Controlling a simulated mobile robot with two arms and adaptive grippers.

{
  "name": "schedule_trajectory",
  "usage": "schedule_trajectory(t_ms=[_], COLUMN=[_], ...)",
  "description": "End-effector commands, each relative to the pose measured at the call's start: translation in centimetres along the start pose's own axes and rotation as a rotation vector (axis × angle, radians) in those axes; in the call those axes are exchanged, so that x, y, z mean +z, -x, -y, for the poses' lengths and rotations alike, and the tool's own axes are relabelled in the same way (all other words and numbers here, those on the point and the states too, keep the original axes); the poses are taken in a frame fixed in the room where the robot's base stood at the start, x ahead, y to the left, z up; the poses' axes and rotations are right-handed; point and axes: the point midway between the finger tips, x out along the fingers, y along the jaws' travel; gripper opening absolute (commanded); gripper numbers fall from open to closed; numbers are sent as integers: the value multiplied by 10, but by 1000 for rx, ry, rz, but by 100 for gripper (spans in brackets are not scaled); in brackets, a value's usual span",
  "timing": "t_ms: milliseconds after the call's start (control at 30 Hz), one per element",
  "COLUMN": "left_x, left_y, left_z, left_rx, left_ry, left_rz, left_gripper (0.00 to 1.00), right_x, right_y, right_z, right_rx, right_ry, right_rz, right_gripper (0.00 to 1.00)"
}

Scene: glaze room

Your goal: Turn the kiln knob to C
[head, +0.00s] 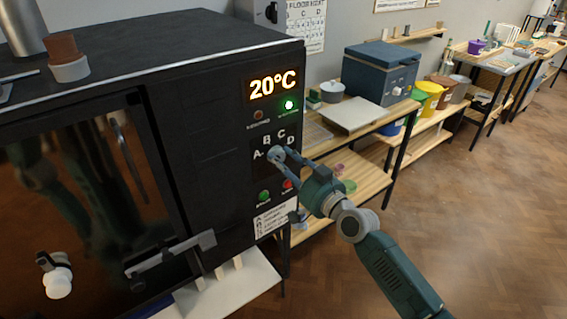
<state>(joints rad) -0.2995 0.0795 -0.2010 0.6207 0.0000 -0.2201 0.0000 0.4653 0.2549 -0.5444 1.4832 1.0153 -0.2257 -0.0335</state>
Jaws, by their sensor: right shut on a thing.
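The kiln (215,80) is a large black box filling the left of the head view. Its front panel has a glowing 20°C display (273,86) and a lit green lamp (289,104). Below them is the kiln knob (273,152), with the letters A, B, C and D in an arc around it. My right gripper (278,156) comes in from the lower right and is shut on the knob. Its fingers cover most of the knob, so I cannot tell which letter it points to. My left gripper is not in view.
A latch handle (170,255) and a white knob-like part (57,283) stick out from the kiln door. Green and red buttons (264,197) sit below the knob. A wooden bench (340,130) with a blue box (382,72) stands behind. The floor (480,220) at right is clear.

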Motion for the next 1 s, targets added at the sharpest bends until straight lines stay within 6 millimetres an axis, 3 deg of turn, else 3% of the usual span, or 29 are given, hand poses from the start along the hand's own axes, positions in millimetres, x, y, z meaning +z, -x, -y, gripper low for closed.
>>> schedule_trajectory(t_ms=[1000], left_x=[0], left_y=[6], left_z=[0], left_rx=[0], left_ry=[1], left_rz=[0], left_gripper=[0], right_x=[0], right_y=[0], right_z=[0], right_rx=[2], right_ry=[-900], right_rz=[1], right_gripper=[7])
